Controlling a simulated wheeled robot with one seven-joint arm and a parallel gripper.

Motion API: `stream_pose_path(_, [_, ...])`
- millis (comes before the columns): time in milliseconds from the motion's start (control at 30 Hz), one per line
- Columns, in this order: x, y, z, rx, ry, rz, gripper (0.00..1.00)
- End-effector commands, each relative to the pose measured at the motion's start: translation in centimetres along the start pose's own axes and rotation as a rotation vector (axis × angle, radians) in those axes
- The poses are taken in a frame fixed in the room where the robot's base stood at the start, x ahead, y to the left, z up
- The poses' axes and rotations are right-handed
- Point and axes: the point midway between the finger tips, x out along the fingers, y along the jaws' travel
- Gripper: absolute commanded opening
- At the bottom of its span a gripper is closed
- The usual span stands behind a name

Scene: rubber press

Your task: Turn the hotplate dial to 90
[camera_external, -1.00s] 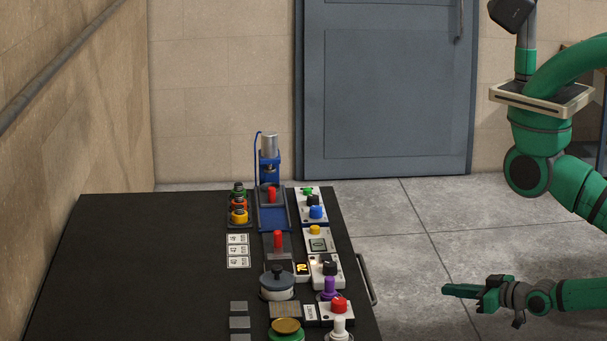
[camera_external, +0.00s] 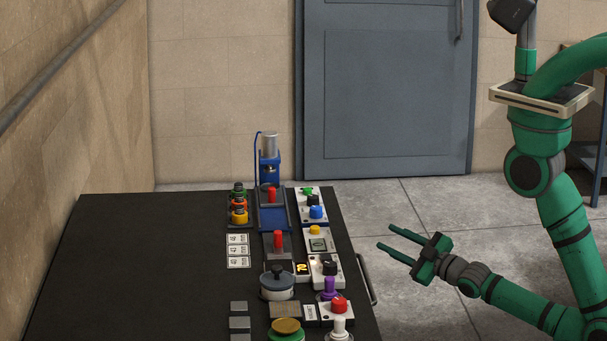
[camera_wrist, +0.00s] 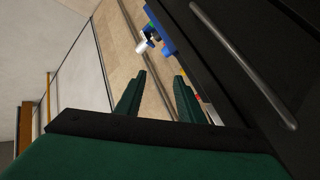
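The grey-blue pot (camera_external: 277,284) with a dark knobbed lid stands near the table's right side. Beside it is a small lit orange display (camera_external: 302,268), too small to read. Just right of that, a black knob (camera_external: 330,268) sits on a white box; I cannot tell for sure that this is the hotplate dial, nor read its setting. My gripper (camera_external: 384,236) is open and empty, off the table's right side, with its fingers pointing left toward the table. In the wrist view its two green fingers (camera_wrist: 160,77) are apart with nothing between them.
The black table (camera_external: 140,260) has a metal rail handle (camera_external: 367,280) on its right edge, which also crosses the wrist view (camera_wrist: 245,65). A blue press (camera_external: 269,165), red levers, coloured buttons and a purple knob (camera_external: 330,286) crowd the panel. The table's left half is clear.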

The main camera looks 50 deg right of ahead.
Motion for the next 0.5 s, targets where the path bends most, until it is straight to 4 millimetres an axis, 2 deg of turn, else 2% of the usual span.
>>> stream_pose_path(33, [1.9,0.8,-0.7,-0.046,0.022,0.028,0.35])
stream_pose_path(100, [4.1,1.9,-1.4,-0.114,0.042,0.063,0.35])
stream_pose_path(267, [9.0,5.0,-3.6,-0.264,0.077,0.154,0.35])
stream_pose_path(500, [15.5,10.6,-7.9,-0.473,0.098,0.312,0.35])
